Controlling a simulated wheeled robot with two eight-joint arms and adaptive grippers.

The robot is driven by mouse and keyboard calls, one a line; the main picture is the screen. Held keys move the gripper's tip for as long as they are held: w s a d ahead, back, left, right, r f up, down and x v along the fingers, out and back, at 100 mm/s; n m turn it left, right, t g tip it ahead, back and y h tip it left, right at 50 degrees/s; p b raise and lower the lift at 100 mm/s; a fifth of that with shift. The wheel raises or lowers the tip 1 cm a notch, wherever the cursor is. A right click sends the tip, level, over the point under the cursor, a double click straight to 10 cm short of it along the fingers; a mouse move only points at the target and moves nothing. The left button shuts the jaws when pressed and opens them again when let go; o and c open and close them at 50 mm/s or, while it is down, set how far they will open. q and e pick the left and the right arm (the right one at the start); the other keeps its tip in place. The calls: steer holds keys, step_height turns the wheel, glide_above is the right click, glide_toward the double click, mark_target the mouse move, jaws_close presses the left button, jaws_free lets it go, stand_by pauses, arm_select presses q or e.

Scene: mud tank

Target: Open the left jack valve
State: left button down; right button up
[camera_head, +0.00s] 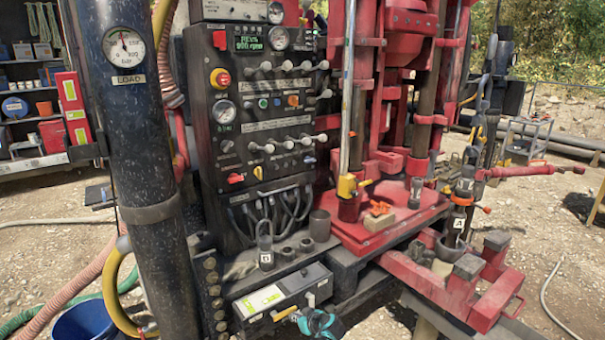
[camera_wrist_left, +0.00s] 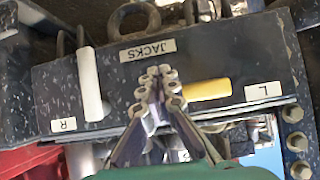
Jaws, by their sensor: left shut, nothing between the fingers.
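The jacks valve box (camera_head: 312,281) is low at the front of the rig; it fills the wrist view, with a JACKS label (camera_wrist_left: 148,50). The yellow lever (camera_wrist_left: 207,90) lies nearly level beside the L label (camera_wrist_left: 263,91); it also shows in the head view (camera_head: 284,314). A white lever (camera_wrist_left: 90,85) stands nearly upright by the R label (camera_wrist_left: 63,125). My left gripper (camera_wrist_left: 161,76) is shut and empty, its tips just left of the yellow lever in the wrist view. I cannot tell whether they touch it.
A control panel (camera_head: 232,150) with several levers and gauges rises behind the box. A thick dark cylinder with a load gauge (camera_head: 124,48) stands at left. A red platform (camera_head: 385,232) lies right of the box. A blue bucket (camera_head: 84,321) is at lower left.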

arm_select(q)
steer(key=shift+d, duration=0.1)
steer(key=s+d, duration=0.5)
steer(key=s, duration=0.2)
steer(key=shift+s, duration=0.15)
steer(key=s+a+r+m+g+h, duration=0.1)
steer(key=s+a+r, duration=0.3)
steer(key=r, duration=0.4)
steer(key=s+a+r+m+h, duration=0.1)
steer(key=s+a+r, duration=0.2)
steer(key=a+r, duration=0.35)
steer(key=s+a+r+m+g+h, duration=0.1)
steer(key=s+a+r, duration=0.25)
steer(key=r, duration=0.65)
steer(key=s+a+r+m+h, duration=0.1)
steer(key=s+a+r, duration=0.15)
steer(key=s, duration=0.45)
steer(key=s+a+r+m+h, duration=0.1)
steer(key=s+a+r, duration=0.15)
steer(key=s, duration=0.45)
steer(key=s+a+f+m+h, duration=0.1)
steer(key=s+f+m, duration=0.1)
steer(key=s, duration=1.4)
steer(key=shift+f+h, duration=0.25)
steer(key=shift+h, duration=0.05)
